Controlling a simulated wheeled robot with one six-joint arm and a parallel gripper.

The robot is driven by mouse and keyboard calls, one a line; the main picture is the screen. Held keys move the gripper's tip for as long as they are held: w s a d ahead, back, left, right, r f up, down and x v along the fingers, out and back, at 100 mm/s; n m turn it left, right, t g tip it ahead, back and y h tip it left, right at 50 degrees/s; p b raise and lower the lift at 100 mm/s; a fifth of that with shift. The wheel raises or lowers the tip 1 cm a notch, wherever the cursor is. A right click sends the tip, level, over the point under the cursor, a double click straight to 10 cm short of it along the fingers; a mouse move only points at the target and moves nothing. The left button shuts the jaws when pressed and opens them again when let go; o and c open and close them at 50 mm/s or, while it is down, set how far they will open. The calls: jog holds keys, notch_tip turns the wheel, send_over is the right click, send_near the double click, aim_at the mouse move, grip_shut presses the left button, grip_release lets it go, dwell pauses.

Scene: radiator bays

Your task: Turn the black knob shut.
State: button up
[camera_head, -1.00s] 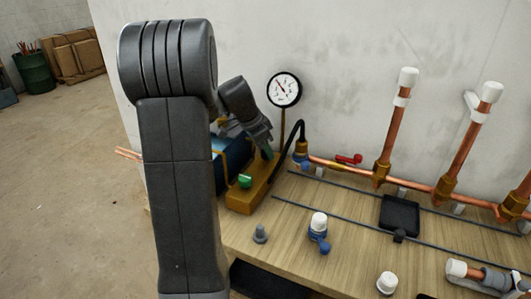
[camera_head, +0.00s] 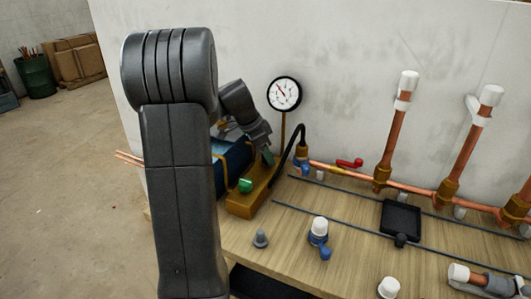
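My gripper (camera_head: 266,157) points down over the yellow-brown pump block (camera_head: 241,206) at the left end of the bench. Its fingertips are small and partly hidden here, so its opening cannot be told. A green knob (camera_head: 246,186) sits on the front of the block, just left of and below the fingertips. I cannot make out a black knob for certain; one may be hidden by my gripper or arm. A round white gauge (camera_head: 284,93) with a black rim stands on a brass stem behind the block. A black hose (camera_head: 292,151) runs from the block to the copper pipe.
A copper pipe (camera_head: 405,186) with upright stubs and white caps runs along the wall. A red lever (camera_head: 349,163) sits on it. A black tray (camera_head: 401,220), a blue valve with a white cap (camera_head: 319,228) and a grey cap (camera_head: 260,238) stand on the wooden bench.

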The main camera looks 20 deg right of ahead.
jog(key=shift+r, duration=0.1)
jog(key=p+v, duration=0.4)
jog(key=v, duration=0.3)
jog(key=shift+r, duration=0.15)
jog(key=shift+a, duration=0.15)
jog(key=b+x, duration=0.4)
jog(key=x, duration=0.4)
jog(key=shift+r, duration=0.25)
jog(key=shift+n, duration=0.4)
